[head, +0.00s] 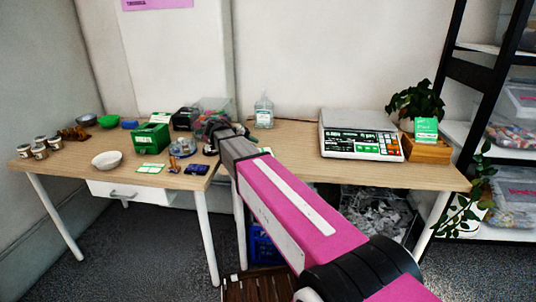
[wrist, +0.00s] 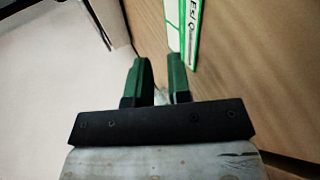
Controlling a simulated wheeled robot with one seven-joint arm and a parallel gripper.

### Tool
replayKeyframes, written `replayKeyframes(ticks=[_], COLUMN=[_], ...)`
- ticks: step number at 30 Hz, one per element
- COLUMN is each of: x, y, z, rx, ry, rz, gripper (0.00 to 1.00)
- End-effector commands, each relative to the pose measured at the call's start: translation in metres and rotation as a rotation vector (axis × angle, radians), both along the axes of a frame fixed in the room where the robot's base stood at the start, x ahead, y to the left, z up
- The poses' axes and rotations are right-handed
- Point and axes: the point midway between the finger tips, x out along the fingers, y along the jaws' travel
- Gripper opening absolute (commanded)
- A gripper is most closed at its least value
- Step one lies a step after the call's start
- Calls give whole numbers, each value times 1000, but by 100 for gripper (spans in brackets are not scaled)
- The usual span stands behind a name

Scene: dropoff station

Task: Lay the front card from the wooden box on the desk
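The wooden box (head: 430,152) stands at the right end of the desk (head: 290,150), with green and white cards (head: 426,129) upright in it. My gripper is at the far end of my outstretched arm, over the left part of the desk, well away from the box; its fingertips are hard to make out in the head view. In the wrist view my gripper (wrist: 158,62) has two green fingers apart, with a gap between them. White, green-edged printed matter (wrist: 190,35) shows beyond the right finger; I cannot tell what it belongs to.
A scale (head: 360,135) and a plant (head: 416,100) are close to the box. A clear bottle (head: 264,112) stands behind. Bare desk lies between my arm and the scale.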

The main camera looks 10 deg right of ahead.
Motion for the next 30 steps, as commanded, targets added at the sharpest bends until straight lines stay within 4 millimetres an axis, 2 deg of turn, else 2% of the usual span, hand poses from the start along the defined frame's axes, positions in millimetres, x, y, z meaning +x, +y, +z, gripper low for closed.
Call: replayKeyframes(ticks=[9,23,26,30], x=[-3,-4,-4,-5], y=[26,30,33,40], z=[15,19,27,49], rx=[0,0,0,0], ry=[0,0,-1,-3], rz=[1,-1,0,-1], gripper=[18,18,18,18])
